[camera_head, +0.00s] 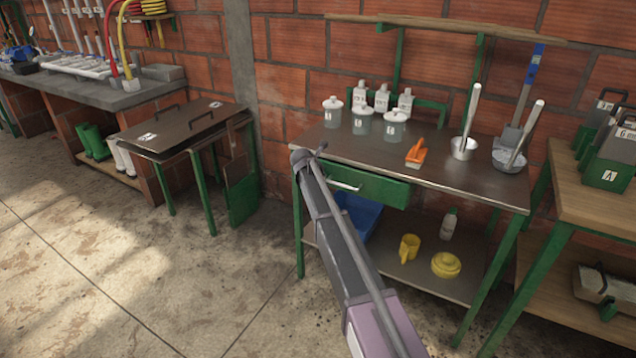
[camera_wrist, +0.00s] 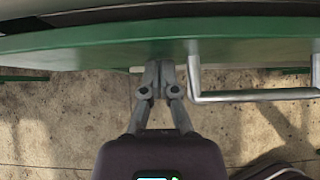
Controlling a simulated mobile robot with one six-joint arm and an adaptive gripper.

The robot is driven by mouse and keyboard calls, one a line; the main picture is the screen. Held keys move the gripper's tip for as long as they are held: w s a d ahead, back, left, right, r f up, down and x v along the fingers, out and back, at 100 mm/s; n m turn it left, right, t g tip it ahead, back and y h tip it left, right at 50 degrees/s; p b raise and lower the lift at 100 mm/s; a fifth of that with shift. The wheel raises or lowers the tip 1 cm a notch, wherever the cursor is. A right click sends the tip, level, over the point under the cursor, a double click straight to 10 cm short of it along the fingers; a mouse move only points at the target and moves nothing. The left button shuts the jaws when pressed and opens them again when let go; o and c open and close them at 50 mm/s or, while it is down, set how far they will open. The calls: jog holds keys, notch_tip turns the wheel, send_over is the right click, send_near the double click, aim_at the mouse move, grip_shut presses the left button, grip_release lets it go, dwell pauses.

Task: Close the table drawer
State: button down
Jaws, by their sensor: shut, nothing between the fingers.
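The table (camera_head: 455,180) has a metal top and green legs and stands against the brick wall in the head view. Its green drawer (camera_head: 385,190) sits under the top, with a silver handle (camera_head: 344,185) on its front. How far the drawer stands out is hard to tell. In the wrist view the green drawer front (camera_wrist: 100,45) spans the upper picture, with the handle (camera_wrist: 250,96) at the right. My gripper (camera_wrist: 158,68) is shut and empty, its fingertips at the drawer front just left of the handle. Contact is unclear. In the head view my arm hides the gripper.
On the tabletop stand several jars (camera_head: 363,122), bottles (camera_head: 382,98), an orange brush (camera_head: 415,152) and metal pots (camera_head: 463,148). The lower shelf holds a blue crate (camera_head: 358,215) and yellow items (camera_head: 446,264). A wooden table (camera_head: 595,190) stands close right; floor at left is clear.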

jog(key=shift+w+d, duration=0.1)
jog(key=shift+w, duration=0.55)
jog(key=s+a+f+p+v, duration=0.1)
jog(key=s+f+p+v, duration=0.1)
jog(key=p+v, duration=0.5)
jog(key=v, duration=0.6)
jog(key=shift+s+f, duration=0.1)
dwell(0.5)
